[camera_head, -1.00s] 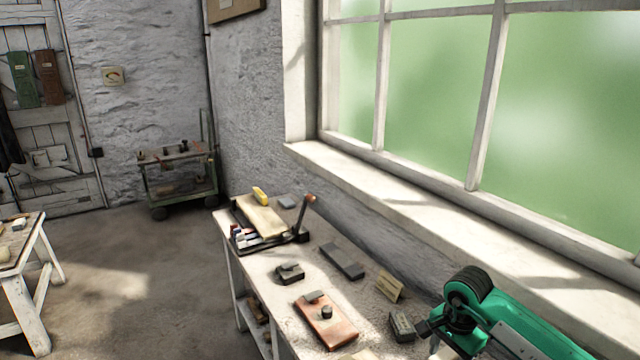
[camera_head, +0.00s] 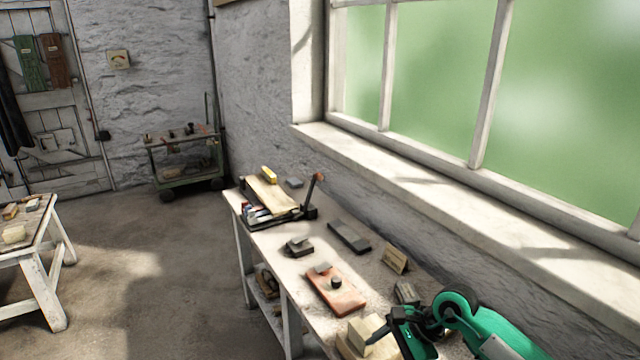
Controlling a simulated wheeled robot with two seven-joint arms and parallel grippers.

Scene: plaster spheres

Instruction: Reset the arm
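My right arm, green with black joints, comes in at the lower right, over the near end of the workbench (camera_head: 283,243). Its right gripper (camera_head: 394,341) points down and left, close to a pale cream block (camera_head: 360,335) at the bottom edge. The gripper is small and partly cut by the frame, so its opening and whether it touches the block cannot be told. My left gripper is not in view. No sphere can be made out.
The bench holds a reddish board (camera_head: 336,292), a dark flat bar (camera_head: 349,237), a small card (camera_head: 395,259) and a black tray (camera_head: 310,212) with an upright handle. A white stool (camera_head: 45,285) stands left, a cart (camera_head: 186,160) behind. The floor between is clear.

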